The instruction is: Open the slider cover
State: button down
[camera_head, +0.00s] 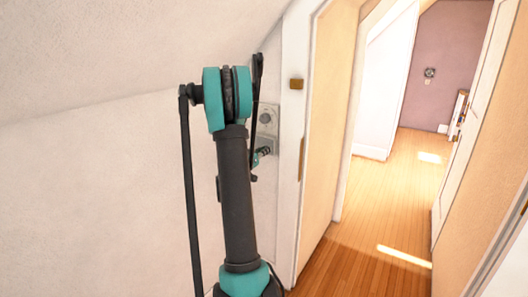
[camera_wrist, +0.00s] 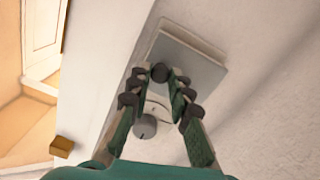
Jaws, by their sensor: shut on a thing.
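A grey wall fitting carries the slider cover. In the wrist view its flat rectangular plate (camera_wrist: 195,62) stands a little proud of the wall. My gripper (camera_wrist: 158,74) is at the edge of this plate, with its fingertips closed around a small dark round knob (camera_wrist: 159,71). A second, grey round knob (camera_wrist: 145,127) sits apart from the fingertips, between the fingers in the picture. The fingers hide part of the fitting. In the head view the fitting (camera_head: 268,112) is beside the door frame, and my gripper (camera_head: 262,153) is at its lower part, partly hidden by my arm.
A white door frame (camera_head: 294,120) with a brass plate (camera_head: 296,84) stands close to the right of the fitting. An open doorway shows a wooden floor (camera_head: 395,200) beyond. A sloped ceiling (camera_head: 120,45) hangs over the left. The wall (camera_head: 90,200) there is bare.

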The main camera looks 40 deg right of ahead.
jog(key=shift+a, duration=0.1)
jog(key=shift+w+a+m+g+h, duration=0.3)
jog(key=shift+a+m+g, duration=0.4)
jog(key=shift+g, duration=0.45)
jog(key=shift+w+a+m+g+h, duration=0.2)
jog(key=shift+a+m+g, duration=0.3)
jog(key=shift+m+g, duration=0.45)
jog(key=shift+w+a+m+g+h, duration=0.2)
jog(key=shift+w+a+m+g, duration=0.3)
jog(key=shift+g, duration=0.8)
jog(key=shift+s+a, duration=0.1)
jog(key=shift+s, duration=0.05)
jog(key=c, duration=1.4)
grip_release()
jog(key=shift+o, duration=0.2)
jog(key=a, duration=0.7)
jog(key=shift+a, duration=0.25)
jog(key=shift+c, duration=0.3)
